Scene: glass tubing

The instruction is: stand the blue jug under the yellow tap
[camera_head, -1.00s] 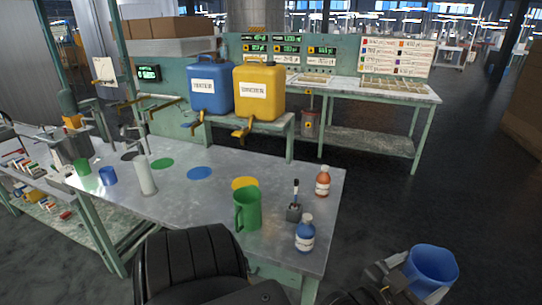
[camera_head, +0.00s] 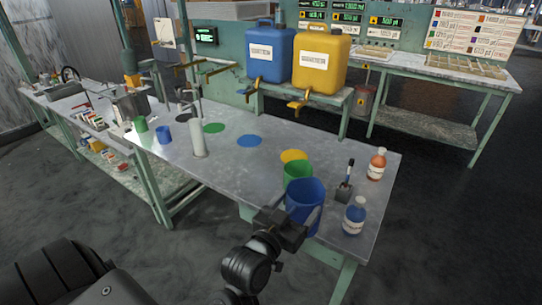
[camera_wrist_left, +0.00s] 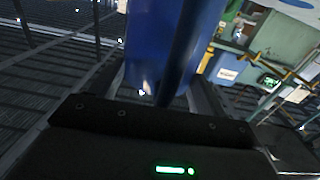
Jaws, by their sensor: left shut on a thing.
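The blue jug (camera_head: 306,208) is upright at the bench's front edge in the head view; its height above the bench is unclear. My left gripper (camera_head: 283,229) is shut on it, at its near left side. The jug also fills the upper middle of the left wrist view (camera_wrist_left: 170,45). The yellow tap (camera_head: 298,104) is under the yellow canister (camera_head: 320,60), farther back. A yellow disc (camera_head: 293,156) lies on the bench behind a green jug (camera_head: 297,172). The blue jug hides the green jug's lower part. My right gripper is out of view.
A blue bottle (camera_head: 354,215), a dark holder (camera_head: 344,192) and an orange bottle (camera_head: 376,164) stand right of the jugs. A white cylinder (camera_head: 198,139) and small cups stand at left. The bench (camera_head: 235,175) is clear left of the jugs.

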